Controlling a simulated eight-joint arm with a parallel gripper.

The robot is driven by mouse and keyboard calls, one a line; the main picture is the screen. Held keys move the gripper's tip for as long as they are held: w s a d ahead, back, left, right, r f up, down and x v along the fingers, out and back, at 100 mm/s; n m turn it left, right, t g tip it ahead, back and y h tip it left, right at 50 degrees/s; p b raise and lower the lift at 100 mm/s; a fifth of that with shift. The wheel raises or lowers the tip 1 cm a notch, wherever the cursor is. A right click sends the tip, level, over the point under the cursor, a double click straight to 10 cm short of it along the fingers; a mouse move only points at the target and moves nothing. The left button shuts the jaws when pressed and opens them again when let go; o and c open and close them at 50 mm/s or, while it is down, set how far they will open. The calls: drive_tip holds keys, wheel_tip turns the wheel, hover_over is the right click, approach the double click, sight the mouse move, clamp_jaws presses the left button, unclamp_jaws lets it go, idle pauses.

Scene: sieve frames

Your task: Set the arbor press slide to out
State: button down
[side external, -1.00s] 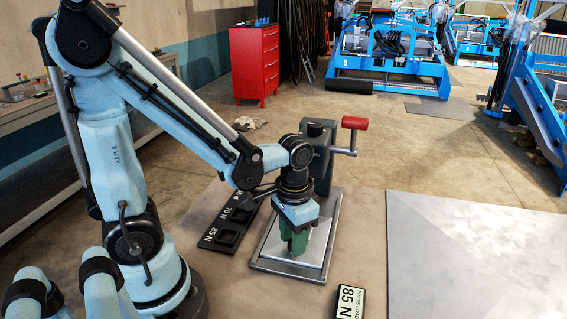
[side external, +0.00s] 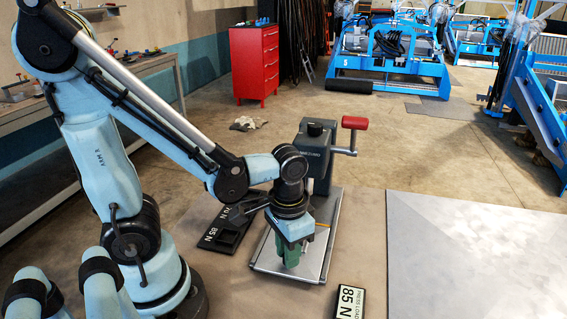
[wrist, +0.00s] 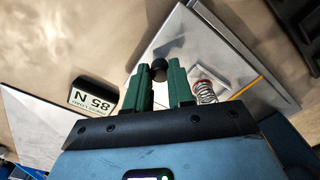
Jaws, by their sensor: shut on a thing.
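The arbor press (side external: 318,160) stands upright with a dark column and a red-handled crank, at the back of a grey metal base (side external: 262,262). My gripper (side external: 291,262) points down over the front of the base. In the wrist view, its green fingers (wrist: 160,78) are closed around a black ball knob (wrist: 159,64), which shows between the tips. A pale metal plate (wrist: 190,42) lies behind the knob, with a spring (wrist: 205,92) and a thin orange line (wrist: 246,86) to the right. My gripper hides the knob in the side view, and how the knob joins the slide is unclear.
A black "85 N" sign (side external: 350,302) lies at the front right of the press. A dark tray (side external: 226,236), also marked 85 N, lies at its left. A red cabinet (side external: 254,64) stands behind.

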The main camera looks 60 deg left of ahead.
drive_tip(key=shift+s+d, duration=0.2)
drive_tip(key=shift+d, duration=0.05)
drive_tip(key=c, duration=1)
unclamp_jaws()
drive_tip(key=shift+a, duration=0.1)
drive_tip(key=shift+w, duration=0.1)
drive_tip(key=shift+r, duration=6.05)
drive_tip(key=w+a+t, duration=0.1)
drive_tip(key=t, duration=0.1)
drive_tip(key=w+a+f+t, duration=0.1)
drive_tip(key=w+t, duration=0.1)
drive_tip(key=w+a+t, duration=0.1)
drive_tip(key=w+t, duration=0.1)
drive_tip(key=t, duration=0.1)
drive_tip(key=shift+f, duration=0.4)
